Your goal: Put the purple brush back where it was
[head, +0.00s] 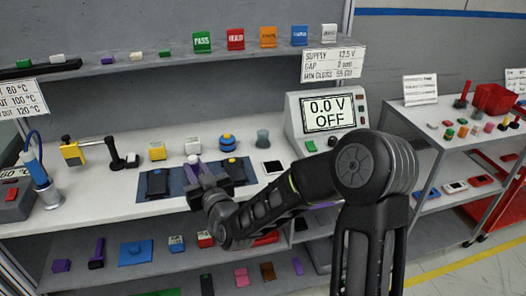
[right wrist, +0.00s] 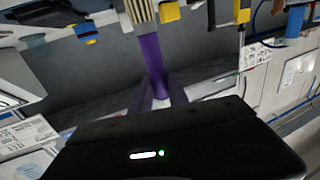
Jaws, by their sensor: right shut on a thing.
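The purple brush (right wrist: 151,62) stands between the jaws of my right gripper (right wrist: 158,98) in the right wrist view, with its pale bristles (right wrist: 142,10) at the top edge of the picture. In the head view the brush (head: 195,171) shows as a purple stem with a white top. My right gripper (head: 203,187) is shut on it, over the dark blue mat (head: 183,165) on the bench. I cannot tell whether the brush touches anything below. The gripper and wrist hide part of the mat. My left gripper is not in view.
Black modules with yellow dots (head: 157,184) lie on the mat. The meter (head: 329,113) is at right. Another purple-handled tool (head: 98,252) is on the lower shelf.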

